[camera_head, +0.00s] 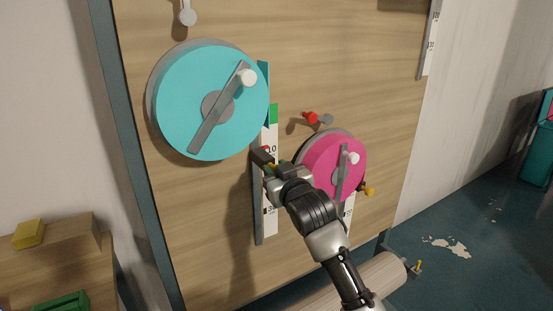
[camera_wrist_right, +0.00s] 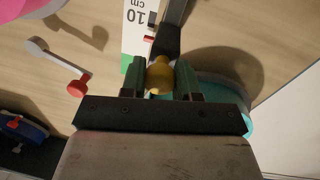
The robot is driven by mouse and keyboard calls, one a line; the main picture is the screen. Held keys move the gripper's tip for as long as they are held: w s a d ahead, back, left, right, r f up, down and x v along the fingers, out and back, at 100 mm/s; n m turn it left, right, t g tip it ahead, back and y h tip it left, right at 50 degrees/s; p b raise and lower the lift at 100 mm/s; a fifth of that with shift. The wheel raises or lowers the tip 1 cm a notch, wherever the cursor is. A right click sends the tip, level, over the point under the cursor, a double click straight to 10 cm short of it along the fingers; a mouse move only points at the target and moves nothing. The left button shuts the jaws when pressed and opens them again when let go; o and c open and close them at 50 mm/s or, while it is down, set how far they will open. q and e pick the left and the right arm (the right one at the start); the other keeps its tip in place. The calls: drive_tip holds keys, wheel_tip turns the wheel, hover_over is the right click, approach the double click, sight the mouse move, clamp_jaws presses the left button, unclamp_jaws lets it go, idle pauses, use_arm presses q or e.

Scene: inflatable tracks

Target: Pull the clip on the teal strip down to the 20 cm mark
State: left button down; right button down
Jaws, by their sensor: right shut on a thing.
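The clip (camera_head: 261,155) is a dark block on the narrow strip left of the white scale. Its red pointer (camera_wrist_right: 149,38) sits close to the 10 cm label in the wrist view. The strip is teal at its top (camera_head: 263,78), beside the turquoise wheel (camera_head: 175,105), and looks grey lower down (camera_head: 259,225). My right gripper (camera_head: 270,168) is at the clip. In the right wrist view, my right gripper's green fingers (camera_wrist_right: 160,80) are shut on the clip's yellow knob (camera_wrist_right: 159,75). The gripper partly hides the scale (camera_head: 271,218) below the 10 label. My left gripper is not in view.
A pink wheel (camera_head: 325,160) with a white knob stands close right of my right gripper. A red knob (camera_head: 311,118) and a yellow knob (camera_head: 369,191) are beside it. A roller (camera_head: 375,278) lies low at the right. Wooden boxes (camera_head: 75,250) stand at lower left.

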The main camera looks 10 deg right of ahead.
wheel_tip(320, 180, down, 12)
drive_tip(key=b, duration=0.4)
drive_tip(key=shift+f, duration=0.2)
drive_tip(key=c, duration=0.8)
unclamp_jaws()
drive_tip(key=shift+s, duration=0.1)
drive_tip(key=s, duration=0.3)
drive_tip(key=s+d+b, duration=0.1)
drive_tip(key=s, duration=0.3)
drive_tip(key=s+d, duration=0.1)
drive_tip(key=s, duration=0.2)
drive_tip(key=shift+s+b, duration=0.25)
drive_tip(key=shift+b, duration=0.15)
